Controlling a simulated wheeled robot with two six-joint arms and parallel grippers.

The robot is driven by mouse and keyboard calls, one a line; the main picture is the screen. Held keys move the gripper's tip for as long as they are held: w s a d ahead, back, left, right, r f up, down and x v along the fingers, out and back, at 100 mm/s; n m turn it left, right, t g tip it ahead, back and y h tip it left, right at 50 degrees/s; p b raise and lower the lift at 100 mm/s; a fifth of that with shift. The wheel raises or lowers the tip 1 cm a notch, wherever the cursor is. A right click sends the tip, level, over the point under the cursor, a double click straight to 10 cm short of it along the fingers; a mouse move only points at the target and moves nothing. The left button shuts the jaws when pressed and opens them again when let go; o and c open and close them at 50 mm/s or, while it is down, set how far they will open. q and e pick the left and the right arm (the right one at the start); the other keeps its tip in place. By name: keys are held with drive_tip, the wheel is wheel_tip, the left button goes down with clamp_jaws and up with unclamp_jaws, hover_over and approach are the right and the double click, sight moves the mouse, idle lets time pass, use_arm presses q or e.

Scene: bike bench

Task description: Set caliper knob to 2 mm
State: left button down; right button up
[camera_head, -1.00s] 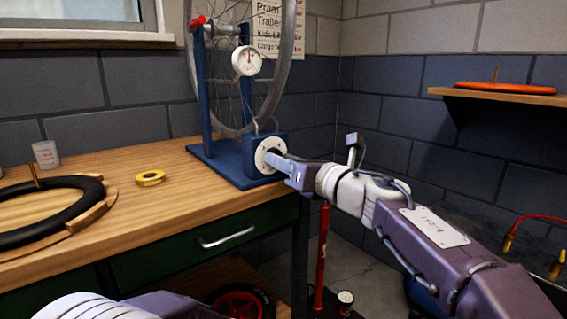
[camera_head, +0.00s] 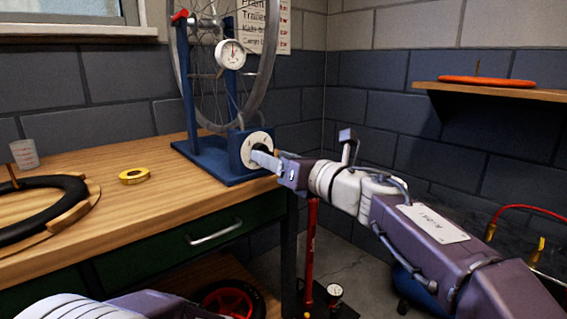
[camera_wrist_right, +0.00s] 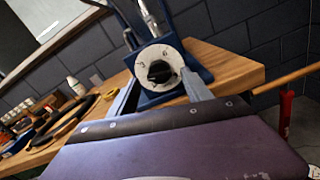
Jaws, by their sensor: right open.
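The caliper knob is black on a round white dial (camera_head: 257,148) on the blue box at the foot of the truing stand (camera_head: 188,100). In the right wrist view the black knob (camera_wrist_right: 160,72) sits at the middle of the white dial, and its marks are too small to read surely. My right gripper (camera_head: 262,160) is open, its fingers at the dial and partly covering the knob in the head view. In the wrist view a finger shows at the dial's right side. I cannot tell whether it touches the knob. My left gripper is out of view.
A bicycle wheel (camera_head: 268,75) and a white gauge (camera_head: 230,54) are on the stand. A yellow tape roll (camera_head: 134,176), a black tyre (camera_head: 45,208) and a cup (camera_head: 24,154) are on the wooden bench. A red pump (camera_head: 310,250) stands beside the bench.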

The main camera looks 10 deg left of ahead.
drive_tip(key=v, duration=0.7)
drive_tip(key=shift+s+d, duration=0.1)
